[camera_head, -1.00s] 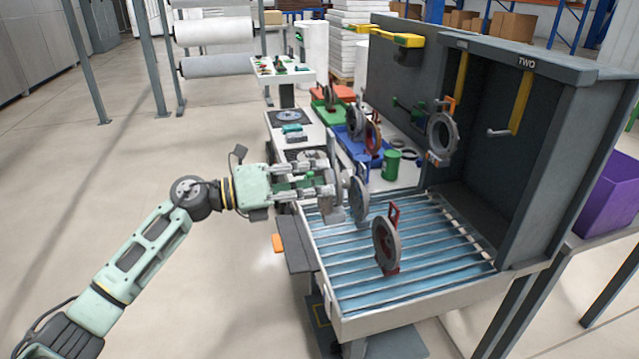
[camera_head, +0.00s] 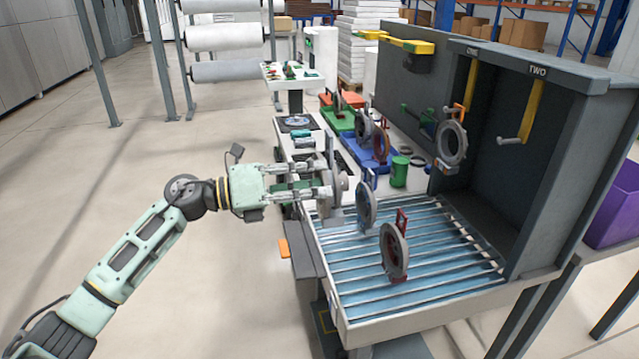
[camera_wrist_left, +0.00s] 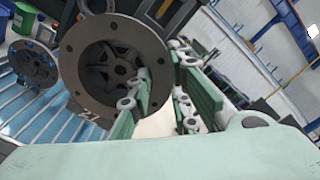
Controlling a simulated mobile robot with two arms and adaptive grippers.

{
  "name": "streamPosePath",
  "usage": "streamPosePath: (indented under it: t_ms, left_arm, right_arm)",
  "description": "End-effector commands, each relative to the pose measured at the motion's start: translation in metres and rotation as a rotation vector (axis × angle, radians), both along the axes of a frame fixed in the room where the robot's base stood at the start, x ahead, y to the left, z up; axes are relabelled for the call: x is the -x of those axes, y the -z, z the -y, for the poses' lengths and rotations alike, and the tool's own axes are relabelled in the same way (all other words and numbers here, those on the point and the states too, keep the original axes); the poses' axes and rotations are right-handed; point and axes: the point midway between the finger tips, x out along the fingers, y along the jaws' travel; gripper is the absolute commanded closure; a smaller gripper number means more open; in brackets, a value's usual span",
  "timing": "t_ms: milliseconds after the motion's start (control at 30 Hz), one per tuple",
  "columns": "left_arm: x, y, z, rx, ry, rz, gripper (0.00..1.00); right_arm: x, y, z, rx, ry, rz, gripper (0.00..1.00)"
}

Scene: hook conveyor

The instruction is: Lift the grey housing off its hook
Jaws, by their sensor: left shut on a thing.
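My left gripper (camera_head: 322,189) is shut on a round grey housing (camera_head: 341,187) at the left edge of the roller bed. In the left wrist view the housing (camera_wrist_left: 112,45) shows as a flanged disc with bolt holes and a spoked centre; a finger of the gripper (camera_wrist_left: 160,95) lies at its rim. Another grey ring-shaped housing (camera_head: 452,145) hangs by an orange hanger under the yellow hook bar marked ONE (camera_head: 472,80). The yellow hook bar marked TWO (camera_head: 532,110) has a bare peg. My right gripper is not in view.
On the roller bed (camera_head: 440,285) stand a blue-handled disc (camera_head: 367,207) and a red-handled disc (camera_head: 394,252), close to my gripper. A green can (camera_head: 399,172) and blue tray (camera_head: 372,180) lie behind. Dark cabinet walls (camera_head: 565,160) bound the right.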

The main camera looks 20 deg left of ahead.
Motion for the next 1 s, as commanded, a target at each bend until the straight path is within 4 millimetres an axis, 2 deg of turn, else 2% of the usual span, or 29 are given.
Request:
streamPosePath:
  t_ms: [1000]
  left_arm:
    - [0.024, -0.001, -0.037, 0.001, -0.001, 0.003, 1.00]
  right_arm:
    - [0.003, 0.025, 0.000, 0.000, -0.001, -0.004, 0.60]
